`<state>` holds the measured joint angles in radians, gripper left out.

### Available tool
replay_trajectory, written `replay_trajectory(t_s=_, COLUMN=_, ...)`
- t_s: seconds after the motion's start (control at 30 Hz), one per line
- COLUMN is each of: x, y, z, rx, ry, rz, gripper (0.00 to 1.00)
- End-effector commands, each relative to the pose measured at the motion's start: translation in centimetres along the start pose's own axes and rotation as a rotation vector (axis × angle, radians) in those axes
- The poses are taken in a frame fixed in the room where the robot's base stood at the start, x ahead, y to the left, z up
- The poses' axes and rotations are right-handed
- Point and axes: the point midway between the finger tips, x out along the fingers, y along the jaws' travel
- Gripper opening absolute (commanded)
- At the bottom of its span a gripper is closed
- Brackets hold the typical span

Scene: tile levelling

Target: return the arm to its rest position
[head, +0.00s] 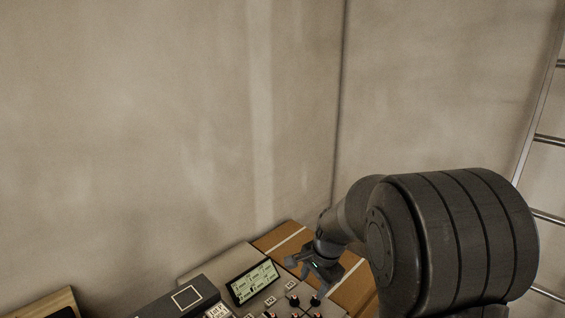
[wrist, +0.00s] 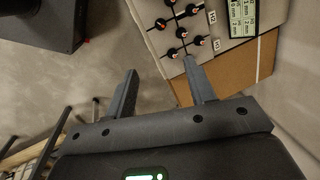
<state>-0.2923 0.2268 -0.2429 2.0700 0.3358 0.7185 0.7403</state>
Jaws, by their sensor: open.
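My gripper (head: 318,270) is at the end of my dark arm, in the lower middle of the head view. In the wrist view my gripper (wrist: 160,85) shows two grey fingers spread apart with nothing between them. It hangs beside a grey control panel (wrist: 225,45) with several orange-tipped black knobs and a small display. The same panel (head: 215,264) stands left of my gripper in the head view. In the wrist view the right fingertip overlaps the panel's edge; I cannot tell whether it touches.
Cardboard boxes (head: 280,238) stand behind the panel. A black box (head: 172,300) is at its left. A metal ladder (head: 538,120) leans at the far right. Plain walls (head: 150,120) fill the back.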

Motion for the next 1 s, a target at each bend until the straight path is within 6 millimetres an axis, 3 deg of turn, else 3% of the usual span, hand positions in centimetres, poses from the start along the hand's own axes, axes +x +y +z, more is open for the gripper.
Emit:
replay_trajectory(t_s=0.03, x=-1.9, y=0.6, z=0.3, rx=-0.040, ry=0.006, rz=-0.021, gripper=0.50)
replay_trajectory(t_s=0.2, x=-6.8, y=3.1, z=1.8, rx=-0.196, ry=0.035, rz=-0.060, gripper=0.50)
replay_trajectory(t_s=0.5, x=-13.6, y=8.5, z=4.7, rx=-0.474, ry=0.131, rz=-0.098, gripper=0.50)
replay_trajectory(t_s=0.8, x=-18.1, y=14.7, z=7.8, rx=-0.742, ry=0.269, rz=-0.076, gripper=0.50)
replay_trajectory(t_s=1.0, x=-19.4, y=18.2, z=9.5, rx=-0.881, ry=0.355, rz=-0.032, gripper=0.50)
